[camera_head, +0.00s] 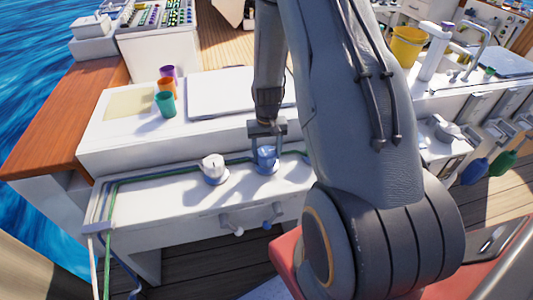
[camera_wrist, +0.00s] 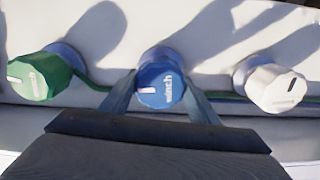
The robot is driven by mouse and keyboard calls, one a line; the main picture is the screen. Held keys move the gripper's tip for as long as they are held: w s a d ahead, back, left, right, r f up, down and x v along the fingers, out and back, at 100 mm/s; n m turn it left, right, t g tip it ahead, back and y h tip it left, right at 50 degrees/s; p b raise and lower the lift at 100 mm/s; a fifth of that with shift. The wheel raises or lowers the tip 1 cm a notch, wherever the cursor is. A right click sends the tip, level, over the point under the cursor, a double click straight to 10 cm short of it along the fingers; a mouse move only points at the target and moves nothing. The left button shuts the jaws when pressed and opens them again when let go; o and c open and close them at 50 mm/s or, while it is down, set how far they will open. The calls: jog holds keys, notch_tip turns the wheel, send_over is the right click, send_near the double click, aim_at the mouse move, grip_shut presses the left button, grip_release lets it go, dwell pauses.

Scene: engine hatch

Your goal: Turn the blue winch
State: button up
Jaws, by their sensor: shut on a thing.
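My arm hides part of the ledge to the right.
A white winch (camera_head: 214,167) and a green winch (camera_wrist: 40,75) flank the blue one. Green and blue lines (camera_head: 112,190) run along the ledge. Several coloured cups (camera_head: 165,104) stand on the raised white top behind. Handles (camera_head: 240,228) project from the ledge's front.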

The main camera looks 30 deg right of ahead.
aim_at(267, 151)
dwell(0.3)
jog(key=o, duration=1.1)
jog(key=shift+c, duration=0.2)
jog(key=shift+r, duration=0.15)
notch_tip(267, 151, up, 7)
jog(key=shift+r+b, duration=0.15)
jog(key=shift+b, duration=0.6)
jog(key=shift+r, duration=0.15)
jog(key=shift+a+r, duration=0.2)
jog(key=shift+a, duration=0.05)
jog(key=s+a+r+n, duration=0.4)
jog(key=s+a+r, duration=0.8)
jog(key=s+a, duration=0.2)
jog(key=shift+s+a+r+t, duration=0.25)
jog(key=shift+s+a+t, duration=0.15)
jog(key=shift+s, duration=0.2)
